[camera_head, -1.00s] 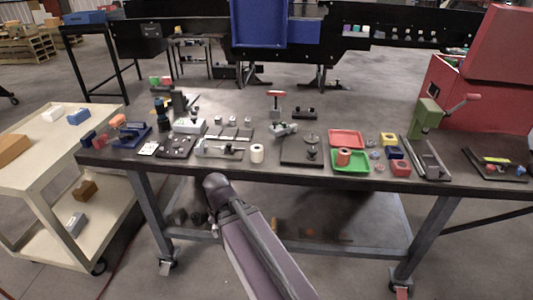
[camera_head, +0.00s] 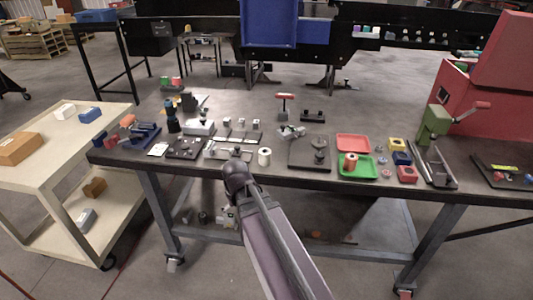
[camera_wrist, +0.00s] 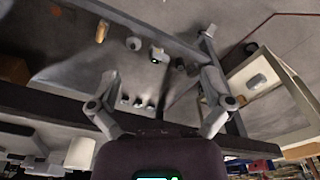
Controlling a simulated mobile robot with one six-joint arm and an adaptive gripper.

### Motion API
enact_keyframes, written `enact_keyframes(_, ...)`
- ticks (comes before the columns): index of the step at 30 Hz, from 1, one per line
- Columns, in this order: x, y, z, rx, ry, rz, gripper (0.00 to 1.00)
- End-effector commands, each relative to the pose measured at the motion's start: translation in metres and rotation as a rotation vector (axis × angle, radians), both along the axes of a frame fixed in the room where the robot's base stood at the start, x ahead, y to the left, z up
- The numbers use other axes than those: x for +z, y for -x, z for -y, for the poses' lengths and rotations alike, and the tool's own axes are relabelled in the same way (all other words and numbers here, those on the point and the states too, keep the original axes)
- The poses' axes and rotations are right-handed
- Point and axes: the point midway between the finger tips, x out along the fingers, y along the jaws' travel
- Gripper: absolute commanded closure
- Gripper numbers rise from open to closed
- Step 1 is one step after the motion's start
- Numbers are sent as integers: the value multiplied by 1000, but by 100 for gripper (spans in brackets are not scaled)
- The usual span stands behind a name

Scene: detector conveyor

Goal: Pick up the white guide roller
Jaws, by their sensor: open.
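The white guide roller (camera_head: 264,156) stands upright near the front edge of the dark workbench (camera_head: 300,180) in the head view, right of a dark fixture plate. A white cylinder at the lower left of the wrist view (camera_wrist: 80,153) looks like the same roller, but I cannot be sure. My gripper (camera_wrist: 160,92) is open and empty in the wrist view, its two fingers spread apart. In the head view my arm's end is just in front of the bench, left of the roller.
Green (camera_head: 358,171) and red (camera_head: 353,142) trays sit farther right. A cream cart (camera_head: 45,170) stands left. The lower shelf (camera_wrist: 75,70) holds several small parts.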

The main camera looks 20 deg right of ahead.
Motion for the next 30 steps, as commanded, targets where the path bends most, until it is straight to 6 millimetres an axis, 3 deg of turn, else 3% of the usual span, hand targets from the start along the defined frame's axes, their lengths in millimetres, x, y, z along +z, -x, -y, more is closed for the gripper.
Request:
enact_keyframes(1, 18, -18, 11, -12, 0, 20, 0)
enact_keyframes(6, 54, -67, 54, -55, 3, 102, 0)
enact_keyframes(15, 113, -138, 143, -128, 27, 243, 0)
enact_keyframes(21, 133, -160, 181, -154, 42, 298, 0)
enact_keyframes(30, 137, -165, 191, -162, 47, 315, 0)
